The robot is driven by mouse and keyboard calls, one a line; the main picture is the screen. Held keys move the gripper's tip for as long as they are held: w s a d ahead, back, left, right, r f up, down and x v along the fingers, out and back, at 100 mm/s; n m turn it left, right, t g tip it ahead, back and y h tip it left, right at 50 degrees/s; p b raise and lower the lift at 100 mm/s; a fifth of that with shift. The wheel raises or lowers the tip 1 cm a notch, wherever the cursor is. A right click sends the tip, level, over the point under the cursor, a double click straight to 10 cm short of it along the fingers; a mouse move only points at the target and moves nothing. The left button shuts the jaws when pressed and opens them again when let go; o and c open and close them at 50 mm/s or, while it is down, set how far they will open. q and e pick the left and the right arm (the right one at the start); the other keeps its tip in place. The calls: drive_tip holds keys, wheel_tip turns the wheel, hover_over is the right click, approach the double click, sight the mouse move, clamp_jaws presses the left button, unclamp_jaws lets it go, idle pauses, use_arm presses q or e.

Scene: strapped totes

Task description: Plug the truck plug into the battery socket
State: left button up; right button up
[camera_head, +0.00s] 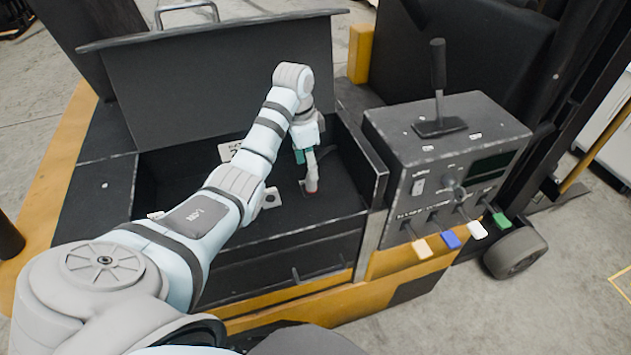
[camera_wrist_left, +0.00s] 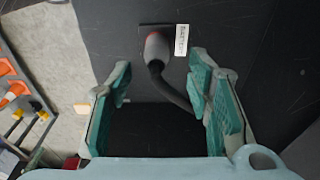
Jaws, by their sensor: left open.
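My left gripper (camera_head: 308,158) reaches down into the truck's open black compartment, fingers spread. In the wrist view the open fingers (camera_wrist_left: 162,72) have the grey plug (camera_wrist_left: 156,48) ahead of and between their tips, with no visible grip on it. The plug has a red part at its far end, against a dark plate (camera_wrist_left: 148,29) on the black surface; whether it is fully seated cannot be told. Its black cable (camera_wrist_left: 175,90) curves toward the right finger. The plug also shows below the gripper in the head view (camera_head: 312,178). My right gripper is not in view.
A white label (camera_wrist_left: 182,40) sits beside the plate. A small grey square with a dark centre (camera_head: 271,198) and a white card (camera_head: 229,151) are in the compartment (camera_head: 378,172). The raised lid (camera_head: 215,85) stands behind; the control console (camera_head: 445,135) is at right.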

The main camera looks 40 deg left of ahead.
use_arm(q)
drive_tip(key=shift+w+f, duration=0.15)
drive_tip(key=shift+f, duration=0.2)
drive_tip(key=f, duration=0.3)
drive_tip(key=shift+d+f, duration=0.45)
drive_tip(key=shift+f, duration=0.3)
drive_tip(key=shift+w, duration=0.1)
clamp_jaws()
drive_tip(key=shift+r, duration=0.1)
